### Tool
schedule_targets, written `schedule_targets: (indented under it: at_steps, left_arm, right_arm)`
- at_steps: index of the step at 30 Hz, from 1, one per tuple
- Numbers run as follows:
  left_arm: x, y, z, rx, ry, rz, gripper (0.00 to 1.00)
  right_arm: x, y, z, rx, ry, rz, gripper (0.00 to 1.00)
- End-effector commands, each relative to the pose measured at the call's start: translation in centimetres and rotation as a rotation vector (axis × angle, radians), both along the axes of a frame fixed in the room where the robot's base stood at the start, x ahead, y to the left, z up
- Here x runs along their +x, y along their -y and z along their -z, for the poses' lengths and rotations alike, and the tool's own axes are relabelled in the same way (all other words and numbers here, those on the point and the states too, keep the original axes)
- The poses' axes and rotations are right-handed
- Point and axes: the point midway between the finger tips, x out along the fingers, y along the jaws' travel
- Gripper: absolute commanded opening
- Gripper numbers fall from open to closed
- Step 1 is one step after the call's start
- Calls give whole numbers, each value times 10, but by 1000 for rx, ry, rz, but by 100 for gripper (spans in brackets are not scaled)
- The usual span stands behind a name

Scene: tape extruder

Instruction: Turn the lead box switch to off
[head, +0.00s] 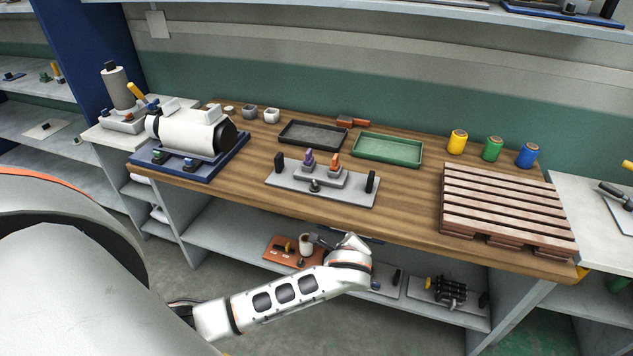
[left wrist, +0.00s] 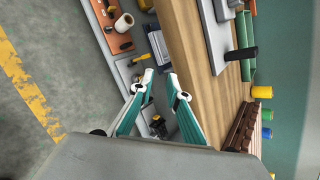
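No label reads as lead box, so I cannot tell which control is its switch or how it is set. A grey plate (head: 290,185) near the table's front edge bears small blocks with a purple lever (head: 308,157) and an orange lever (head: 334,160), between black end posts. Part of this plate shows in the left wrist view (left wrist: 215,35). My left gripper (left wrist: 160,80) is open and empty, fingers apart, in front of the table edge and over the lower shelf. In the head view my own arm hides its fingers. My right gripper is out of view.
A white cylindrical machine on a blue base (head: 222,170) stands left on the wooden table (head: 405,205). Black (head: 284,133) and green (head: 416,152) trays lie behind the plate. A slatted pallet (head: 500,205) and coloured spools are right. The lower shelf (head: 215,235) holds several items.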

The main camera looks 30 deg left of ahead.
Motion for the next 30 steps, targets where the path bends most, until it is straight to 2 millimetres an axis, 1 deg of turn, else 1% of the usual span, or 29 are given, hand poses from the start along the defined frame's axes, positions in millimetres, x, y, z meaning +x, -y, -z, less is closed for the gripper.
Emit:
schedule_targets:
  at_steps: [2,3,8,12,15,19,23,26,30]
  left_arm:
    - [-13,-18,-2,91,-39,-5,16]
    - [-4,-24,-10,142,-47,3,16]
    - [15,-54,-34,353,-115,32,16]
    - [34,-80,-57,530,-176,47,16]
    - [50,-93,-65,628,-203,63,16]
    - [65,-108,-78,726,-236,73,16]
    - [72,-116,-80,758,-248,76,16]
    - [78,-124,-76,759,-249,76,16]
    - [91,-141,-68,758,-248,74,16]
  right_arm:
    - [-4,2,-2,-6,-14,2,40]
    - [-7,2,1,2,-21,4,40]
    - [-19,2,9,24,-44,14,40]
    - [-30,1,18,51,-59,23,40]
    - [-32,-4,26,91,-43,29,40]
    - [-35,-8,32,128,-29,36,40]
    - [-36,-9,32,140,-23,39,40]
    - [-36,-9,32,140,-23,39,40]
    - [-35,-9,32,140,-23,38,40]
